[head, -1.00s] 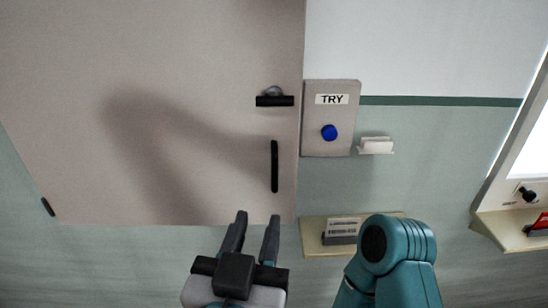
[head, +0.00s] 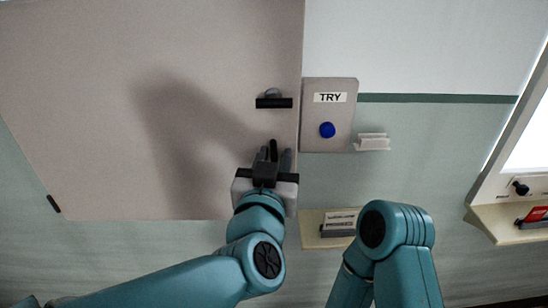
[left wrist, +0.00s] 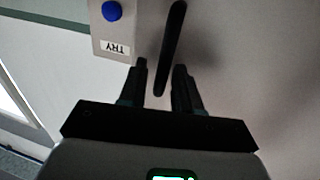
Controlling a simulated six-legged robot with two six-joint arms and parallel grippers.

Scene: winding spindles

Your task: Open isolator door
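The isolator door (head: 100,110) is a large pale panel filling the left of the head view, and it looks shut. Its black vertical handle (head: 274,150) is near the right edge, mostly hidden behind my left gripper (head: 273,158). In the left wrist view the handle (left wrist: 171,45) stands between the two open fingers of my left gripper (left wrist: 163,80), its end reaching down between the fingertips. I cannot tell whether they touch. A black horizontal latch (head: 273,103) sits above the handle. My right arm shows at lower right; its gripper is not visible.
Right of the door is a grey TRY box (head: 341,105) with a blue button (head: 327,130). A small white holder (head: 372,142) is beside it. A cream shelf (head: 311,232) with a labelled block is below.

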